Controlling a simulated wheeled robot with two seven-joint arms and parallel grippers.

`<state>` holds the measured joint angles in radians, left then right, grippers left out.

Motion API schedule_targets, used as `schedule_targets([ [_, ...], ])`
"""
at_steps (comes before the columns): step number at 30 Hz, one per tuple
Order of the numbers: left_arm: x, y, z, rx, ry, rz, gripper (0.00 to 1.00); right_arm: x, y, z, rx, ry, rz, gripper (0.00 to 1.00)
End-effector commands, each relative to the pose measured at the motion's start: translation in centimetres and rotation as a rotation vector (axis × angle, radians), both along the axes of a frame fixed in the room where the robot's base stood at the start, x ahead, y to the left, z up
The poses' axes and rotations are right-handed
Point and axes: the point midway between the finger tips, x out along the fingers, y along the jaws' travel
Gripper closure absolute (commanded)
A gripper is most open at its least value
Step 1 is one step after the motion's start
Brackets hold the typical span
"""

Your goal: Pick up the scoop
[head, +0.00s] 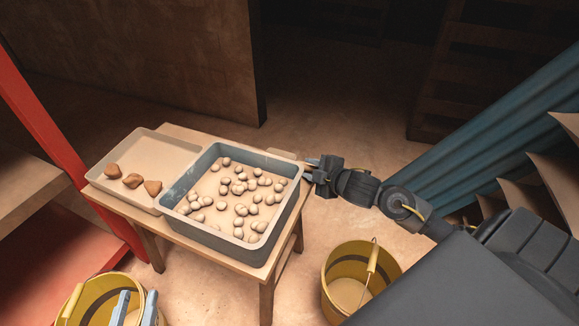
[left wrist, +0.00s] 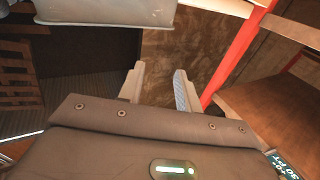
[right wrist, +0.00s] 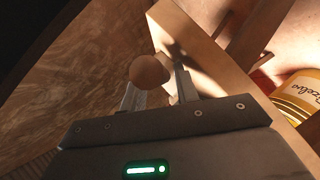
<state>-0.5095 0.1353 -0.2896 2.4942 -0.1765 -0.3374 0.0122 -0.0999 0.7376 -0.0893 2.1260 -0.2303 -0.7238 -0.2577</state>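My right gripper (head: 312,168) is at the right edge of the small wooden table, beside the grey tub. In the right wrist view its fingers (right wrist: 158,92) are apart. A round brown knob (right wrist: 149,72) shows at the fingertips, between them; it looks like a handle end. I cannot tell whether it touches a finger. The rest of the scoop is not clearly visible; its bowl cannot be made out. My left gripper (head: 136,306) is at the lower left, over a yellow bucket. Its fingers (left wrist: 160,86) are open with nothing between them in the left wrist view.
The grey tub (head: 214,233) holds many pale balls. A shallow tray (head: 178,148) with brown lumps (head: 132,181) sits to its left. Yellow buckets stand at the lower left (head: 82,292) and right of the table (head: 338,291). A red post (head: 48,121) rises at left.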

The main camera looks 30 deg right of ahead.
Motion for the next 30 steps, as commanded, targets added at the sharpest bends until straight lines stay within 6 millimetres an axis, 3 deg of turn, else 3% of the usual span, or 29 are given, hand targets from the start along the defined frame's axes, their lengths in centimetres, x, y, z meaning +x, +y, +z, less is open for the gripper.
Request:
schedule_targets([
  [4, 0.0, 0.0, 0.0, 0.0, 0.001, 0.0, 0.66, 0.0, 0.0, 0.0, 0.0, 0.0, 0.0, 0.69],
  [11, 0.0, 0.0, 0.0, 0.001, 0.002, 0.0, 0.66, 0.0, 0.0, 0.0, 0.0, 0.0, 0.0, 1.0],
  [23, 0.1, 0.2, -0.2, 0.01, 0.023, 0.007, 0.66, 0.0, 0.0, 0.6, 0.0, -0.003, 0.0, 1.0],
  [30, 0.4, 2.0, -3.1, 0.097, 0.204, 0.062, 0.66, 0.0, 0.0, 2.8, -0.001, -0.005, 0.001, 1.0],
])
